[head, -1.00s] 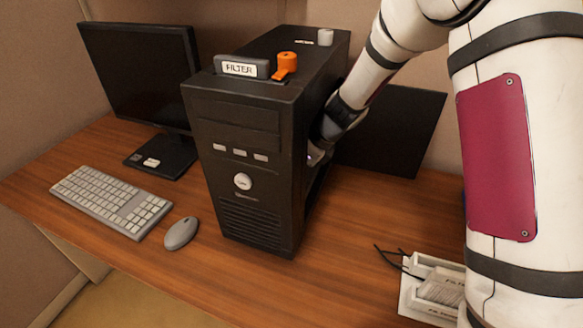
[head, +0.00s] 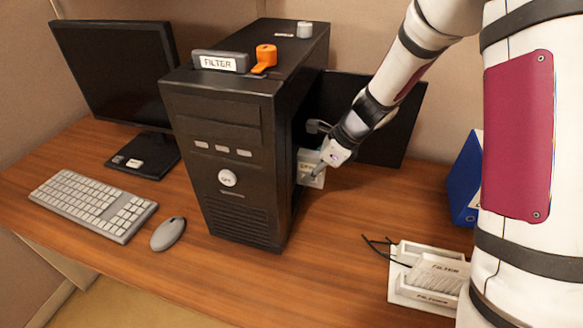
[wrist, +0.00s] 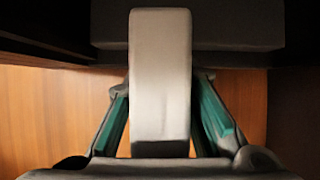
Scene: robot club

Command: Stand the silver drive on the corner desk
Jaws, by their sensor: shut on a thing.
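My gripper (head: 318,166) is beside the open right side of the black computer tower (head: 228,150). In the wrist view a pale silver block, the silver drive (wrist: 160,75), stands between my two teal-padded fingers (wrist: 165,125), which are shut on it. In the head view a small pale labelled piece shows at my gripper, partly hidden by the fingers and the tower's edge. I cannot tell whether the drive is wholly clear of the tower. The wooden desk (head: 335,240) lies below my gripper.
A grey FILTER block (head: 220,62), an orange piece (head: 265,58) and a grey knob (head: 305,30) sit on the tower. A white tray (head: 398,290) with FILTER labels and a blue binder (head: 465,180) are at right. Desk in front of the tower's right side is clear.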

